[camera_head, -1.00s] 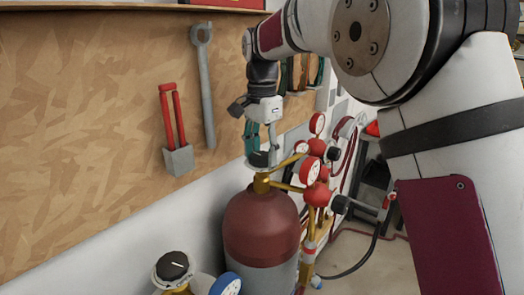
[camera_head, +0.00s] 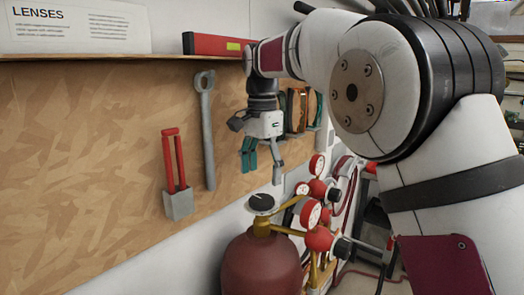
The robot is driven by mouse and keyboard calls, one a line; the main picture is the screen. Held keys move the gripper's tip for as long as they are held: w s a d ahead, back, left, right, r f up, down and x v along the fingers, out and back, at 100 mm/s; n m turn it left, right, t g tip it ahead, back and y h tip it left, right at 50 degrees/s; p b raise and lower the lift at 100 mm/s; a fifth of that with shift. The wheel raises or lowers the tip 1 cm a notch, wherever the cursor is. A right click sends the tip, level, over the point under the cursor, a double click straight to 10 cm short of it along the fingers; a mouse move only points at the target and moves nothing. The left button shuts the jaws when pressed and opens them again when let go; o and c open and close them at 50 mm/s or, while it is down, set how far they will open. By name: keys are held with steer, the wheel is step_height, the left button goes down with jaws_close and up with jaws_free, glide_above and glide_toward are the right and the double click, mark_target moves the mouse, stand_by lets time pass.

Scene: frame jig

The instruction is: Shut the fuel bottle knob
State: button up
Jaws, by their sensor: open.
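The fuel bottle (camera_head: 262,268) is a dark red cylinder at the bottom middle of the head view, its lower part cut off by the frame edge. Its knob (camera_head: 261,203) is a grey-black round cap on top, above a brass valve. My gripper (camera_head: 262,172) is above the knob, pointing down, with its fingers apart and nothing between them. A gap shows between the fingertips and the knob.
Red gauges and regulators (camera_head: 317,213) stand close right of the knob. A shelf (camera_head: 110,56) runs above.

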mark_target(262, 198)
steer(key=shift+r, duration=2.8)
